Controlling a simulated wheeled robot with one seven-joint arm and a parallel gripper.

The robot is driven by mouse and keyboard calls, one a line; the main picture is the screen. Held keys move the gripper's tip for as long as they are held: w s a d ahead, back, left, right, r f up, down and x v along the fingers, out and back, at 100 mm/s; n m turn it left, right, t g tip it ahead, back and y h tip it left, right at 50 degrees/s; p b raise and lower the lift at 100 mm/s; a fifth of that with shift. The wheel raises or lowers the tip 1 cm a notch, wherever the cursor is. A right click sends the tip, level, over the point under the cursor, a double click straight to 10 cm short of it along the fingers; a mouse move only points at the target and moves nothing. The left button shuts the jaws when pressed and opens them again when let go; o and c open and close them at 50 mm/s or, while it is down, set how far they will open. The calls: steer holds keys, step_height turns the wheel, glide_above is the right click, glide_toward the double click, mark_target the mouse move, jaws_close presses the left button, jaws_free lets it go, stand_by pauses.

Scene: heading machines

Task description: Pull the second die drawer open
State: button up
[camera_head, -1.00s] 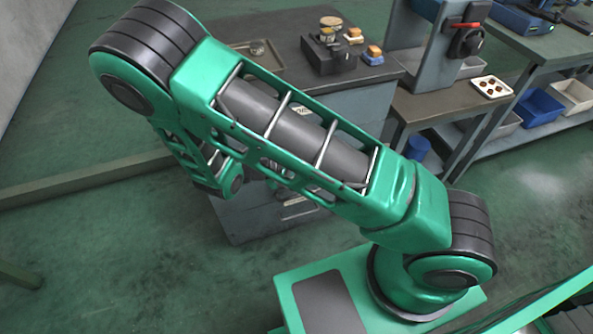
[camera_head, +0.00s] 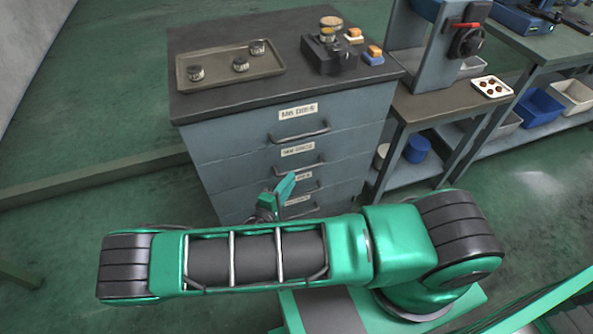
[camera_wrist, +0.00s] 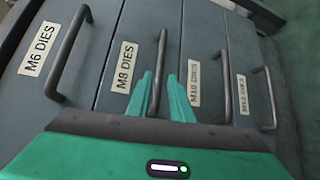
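The second drawer (camera_head: 272,168) of the grey die cabinet is labelled M8 DIES in the wrist view (camera_wrist: 128,45); its front looks flush with the other fronts. Its dark bar handle (camera_wrist: 159,65) stands out from the front. My gripper (camera_wrist: 161,85) has its two green fingers apart, one on each side of this handle, with a gap showing beside the bar. Whether the fingertips reach past the bar is hard to tell. In the head view my gripper (camera_head: 284,188) is in front of the cabinet, just below the second handle (camera_head: 300,168); my arm hides part of the lower drawers.
The M6 DIES drawer (camera_wrist: 62,50) is above, and the M10 drawer (camera_wrist: 207,50) and another are below. On the cabinet top are a tray (camera_head: 265,68) with 3 round parts and a black fixture (camera_head: 328,60). A bench (camera_head: 445,103) stands to the right.

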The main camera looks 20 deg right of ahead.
mark_target(299, 170)
steer(key=x, duration=0.7)
steer(key=shift+w+d, duration=0.1)
steer(key=shift+d, duration=0.1)
